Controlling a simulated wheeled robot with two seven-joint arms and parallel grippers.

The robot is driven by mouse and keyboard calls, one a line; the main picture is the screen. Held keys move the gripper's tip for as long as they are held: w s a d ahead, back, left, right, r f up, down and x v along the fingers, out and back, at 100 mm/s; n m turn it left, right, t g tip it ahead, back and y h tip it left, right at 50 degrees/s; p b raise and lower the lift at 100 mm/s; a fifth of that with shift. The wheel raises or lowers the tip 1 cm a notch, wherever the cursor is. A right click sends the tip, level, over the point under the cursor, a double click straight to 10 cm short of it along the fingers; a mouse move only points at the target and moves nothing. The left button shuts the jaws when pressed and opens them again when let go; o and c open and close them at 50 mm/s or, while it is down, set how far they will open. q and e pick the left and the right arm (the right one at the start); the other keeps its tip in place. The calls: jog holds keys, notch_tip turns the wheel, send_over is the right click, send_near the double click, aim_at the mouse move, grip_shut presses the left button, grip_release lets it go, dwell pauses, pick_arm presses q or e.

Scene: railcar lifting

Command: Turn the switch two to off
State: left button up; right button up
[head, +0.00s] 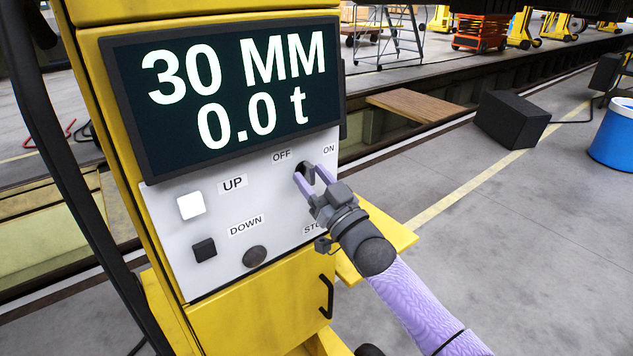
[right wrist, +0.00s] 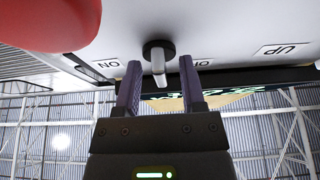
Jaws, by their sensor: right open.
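The rotary switch (head: 302,167) sits on the white panel between the OFF label (head: 282,156) and the ON label (head: 329,149), mostly hidden by my gripper in the head view. The right wrist view shows its round black base and light lever (right wrist: 158,62). My right gripper (head: 313,178) is open at the panel. In the right wrist view its two purple fingers (right wrist: 161,80) stand on either side of the lever, with gaps visible. Which label the lever points to is hard to tell. My left gripper is not in view.
The yellow lifting column has a display (head: 225,95) reading 30 MM and 0.0 t. A white UP button (head: 191,205), a black DOWN button (head: 204,249) and a round dark knob (head: 255,257) lie left. A large red button (right wrist: 45,22) is close beside my gripper.

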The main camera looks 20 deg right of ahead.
jog(key=v, duration=0.9)
jog(key=shift+s+d+f+p, duration=0.2)
jog(key=shift+s+f+p, duration=0.05)
jog(key=shift+s+p, duration=0.05)
